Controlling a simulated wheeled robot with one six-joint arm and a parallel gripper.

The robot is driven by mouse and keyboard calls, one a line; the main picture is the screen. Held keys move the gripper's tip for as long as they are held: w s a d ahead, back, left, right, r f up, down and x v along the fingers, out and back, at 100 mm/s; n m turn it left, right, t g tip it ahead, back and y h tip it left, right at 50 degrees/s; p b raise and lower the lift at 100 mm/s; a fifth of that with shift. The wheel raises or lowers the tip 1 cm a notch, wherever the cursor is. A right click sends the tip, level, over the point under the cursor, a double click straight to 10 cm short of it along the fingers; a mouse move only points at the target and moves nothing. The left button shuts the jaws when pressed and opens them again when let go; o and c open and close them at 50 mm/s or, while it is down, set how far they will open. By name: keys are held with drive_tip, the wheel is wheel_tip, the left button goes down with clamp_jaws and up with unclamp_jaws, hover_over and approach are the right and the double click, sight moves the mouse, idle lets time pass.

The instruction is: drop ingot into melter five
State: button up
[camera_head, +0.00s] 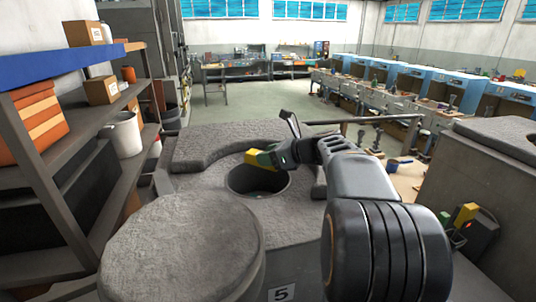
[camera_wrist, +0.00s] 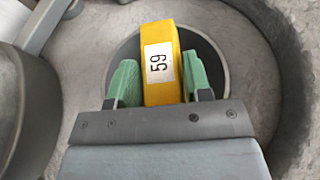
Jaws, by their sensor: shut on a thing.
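A yellow ingot (camera_wrist: 160,60) with a white label reading 59 is clamped between the green finger pads of my gripper (camera_wrist: 158,85). In the head view the ingot (camera_head: 255,157) sticks out from my gripper (camera_head: 266,156) over the far side of a round dark opening (camera_head: 258,181). The opening is in the top of a grey stone-like melter (camera_head: 295,212) with a label 5 (camera_head: 281,293) on its front. In the wrist view the opening (camera_wrist: 208,60) lies behind the ingot, partly hidden by it and my gripper.
A round thick grey lid (camera_head: 180,250) sits at the near left of the opening. A shelf (camera_head: 60,190) with boxes and a white bucket (camera_head: 122,134) stands at the left. A grey block (camera_head: 480,170) stands at the right. A thin metal bar rises behind my gripper.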

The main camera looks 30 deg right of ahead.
drive_tip(key=shift+r, duration=0.1)
drive_tip(key=o, duration=1.2)
drive_tip(key=shift+o, duration=0.2)
drive_tip(key=b+v, duration=0.1)
drive_tip(key=v, duration=1.2)
drive_tip(key=shift+s+d+b, duration=0.25)
drive_tip(key=shift+s+b, duration=0.05)
drive_tip(key=shift+b, duration=0.05)
